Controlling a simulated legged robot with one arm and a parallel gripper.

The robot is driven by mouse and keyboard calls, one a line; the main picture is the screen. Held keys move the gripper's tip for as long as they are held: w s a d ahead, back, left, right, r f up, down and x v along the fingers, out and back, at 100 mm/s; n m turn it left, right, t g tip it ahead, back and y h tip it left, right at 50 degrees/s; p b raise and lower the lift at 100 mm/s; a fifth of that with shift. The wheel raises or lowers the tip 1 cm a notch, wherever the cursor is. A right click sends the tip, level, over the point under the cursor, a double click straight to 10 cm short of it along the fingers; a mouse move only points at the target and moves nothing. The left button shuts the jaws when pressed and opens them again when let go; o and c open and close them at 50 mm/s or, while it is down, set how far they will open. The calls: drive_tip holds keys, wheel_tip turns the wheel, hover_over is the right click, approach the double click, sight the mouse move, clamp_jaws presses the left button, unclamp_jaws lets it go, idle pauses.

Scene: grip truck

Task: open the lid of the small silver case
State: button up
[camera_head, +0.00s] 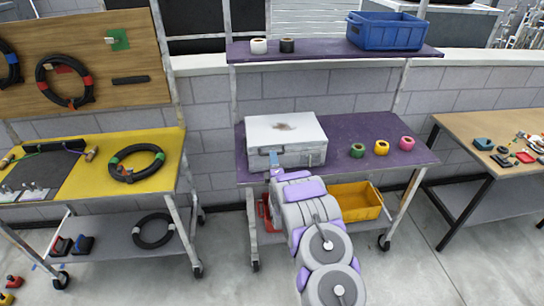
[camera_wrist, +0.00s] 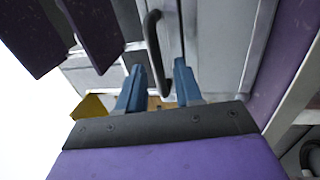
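The small silver case (camera_head: 305,133) sits on the left part of the purple shelf in the head view, with its lid down and a brown stain on top. My gripper (camera_head: 273,161) is at the case's front face, near the left side. In the wrist view the case (camera_wrist: 226,40) fills the upper middle, and its dark handle (camera_wrist: 153,42) stands out from the front. My gripper (camera_wrist: 158,75) has its two blue fingers apart, with the lower end of the handle in line with the gap. I cannot tell whether they touch it.
Green, yellow and pink tape rolls (camera_head: 381,148) stand right of the case on the purple shelf (camera_head: 350,128). A yellow bin (camera_head: 356,203) is below. A blue crate (camera_head: 386,32) is on the upper shelf. A yellow-topped cart (camera_head: 95,180) is left, a wooden table (camera_head: 470,125) right.

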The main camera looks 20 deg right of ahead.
drive_tip(key=shift+x, duration=1.65)
drive_tip(key=shift+c, duration=0.5)
clamp_jaws()
